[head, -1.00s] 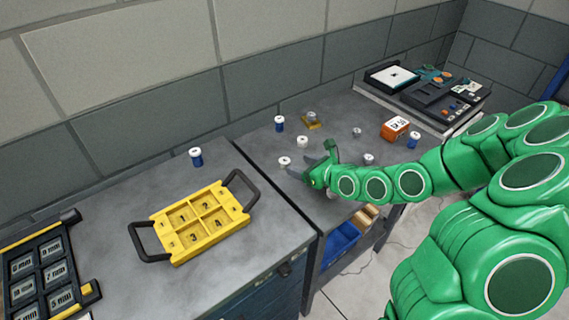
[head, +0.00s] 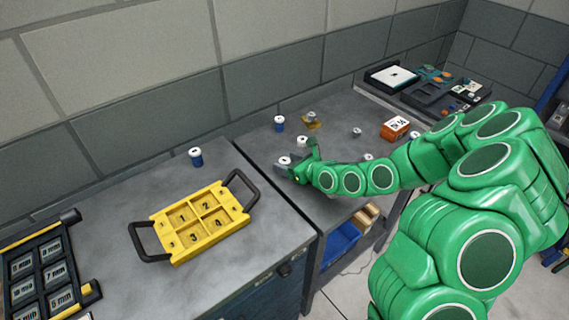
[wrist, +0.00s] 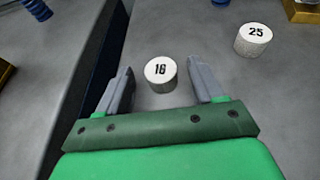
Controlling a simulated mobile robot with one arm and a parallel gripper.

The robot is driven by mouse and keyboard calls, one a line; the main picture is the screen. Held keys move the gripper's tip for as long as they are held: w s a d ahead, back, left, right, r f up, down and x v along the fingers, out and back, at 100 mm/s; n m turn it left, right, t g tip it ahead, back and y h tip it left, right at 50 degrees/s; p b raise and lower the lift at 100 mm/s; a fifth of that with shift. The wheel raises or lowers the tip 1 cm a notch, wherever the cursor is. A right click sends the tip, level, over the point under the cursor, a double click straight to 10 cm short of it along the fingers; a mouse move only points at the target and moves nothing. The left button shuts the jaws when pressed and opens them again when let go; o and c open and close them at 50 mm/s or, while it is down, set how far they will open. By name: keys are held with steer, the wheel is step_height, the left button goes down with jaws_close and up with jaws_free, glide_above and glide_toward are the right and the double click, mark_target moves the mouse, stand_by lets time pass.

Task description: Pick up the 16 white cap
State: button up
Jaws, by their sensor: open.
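The white cap marked 16 (wrist: 160,72) stands on the grey bench top, between and just ahead of my open fingers in the wrist view. In the head view the white cap (head: 284,161) is at the left end of my gripper (head: 290,172), partly hidden low down by it. My gripper (wrist: 160,92) is open and empty, with one grey finger on each side of the cap. No contact between the fingers and the cap shows.
A white cap marked 25 (wrist: 253,40) stands to the right and farther off. Blue-bodied pieces (head: 279,123) and a brass block (head: 311,120) stand behind. A yellow tray (head: 200,222) with numbered compartments lies on the left bench. A dark gap (wrist: 95,75) separates the benches.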

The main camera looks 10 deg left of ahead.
steer(key=shift+w+a, duration=0.1)
steer(key=shift+c, duration=0.3)
steer(key=c, duration=1)
steer(key=shift+c, duration=0.2)
